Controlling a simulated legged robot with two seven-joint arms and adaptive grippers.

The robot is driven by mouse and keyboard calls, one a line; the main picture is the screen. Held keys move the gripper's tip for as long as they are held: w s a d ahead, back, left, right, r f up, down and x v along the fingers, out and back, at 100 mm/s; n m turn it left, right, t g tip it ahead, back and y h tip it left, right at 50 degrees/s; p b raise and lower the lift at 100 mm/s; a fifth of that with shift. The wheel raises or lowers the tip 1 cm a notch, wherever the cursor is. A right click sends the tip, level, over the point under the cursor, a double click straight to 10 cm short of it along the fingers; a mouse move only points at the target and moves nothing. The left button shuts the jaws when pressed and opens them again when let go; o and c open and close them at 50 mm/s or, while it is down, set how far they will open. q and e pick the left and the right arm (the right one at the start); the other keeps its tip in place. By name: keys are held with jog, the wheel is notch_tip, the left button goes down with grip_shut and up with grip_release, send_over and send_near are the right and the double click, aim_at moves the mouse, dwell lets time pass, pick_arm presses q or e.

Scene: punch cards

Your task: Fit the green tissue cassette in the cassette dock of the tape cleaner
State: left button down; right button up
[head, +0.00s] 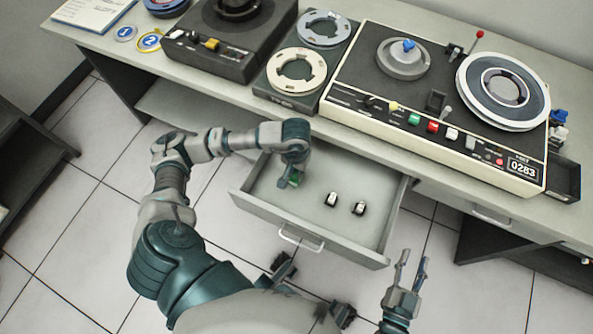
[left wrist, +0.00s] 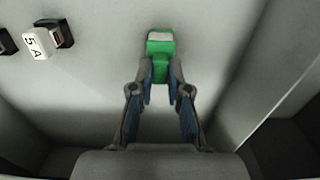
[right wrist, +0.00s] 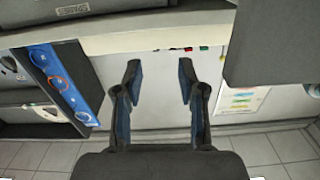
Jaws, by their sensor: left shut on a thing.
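The green tissue cassette (left wrist: 160,47), with a pale top, sits between the fingertips of my left gripper (left wrist: 160,78) in the left wrist view. In the head view my left gripper (head: 290,180) points down inside the open drawer, and only a bit of the green cassette (head: 296,182) shows beside it. The gripper is shut on the cassette, low over the drawer floor. A large cream and black reel machine (head: 345,98), likely the tape cleaner, stands on the desk; I cannot clearly make out its dock. My right gripper (head: 411,272) is open and empty; its fingers are apart in the right wrist view (right wrist: 160,75).
The open drawer (head: 345,250) holds two small black and white pieces (head: 345,203), right of my left gripper. Its walls surround that gripper. The desk edge (head: 400,155) overhangs the drawer's back. A black machine (head: 235,40) and reels (head: 297,70) occupy the desk's left part.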

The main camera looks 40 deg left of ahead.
aim_at(296, 172)
pick_arm(q)
jog(key=shift+r+p, duration=1.35)
jog(key=shift+r, duration=1.7)
pick_arm(e)
jog(key=shift+r, duration=2.05)
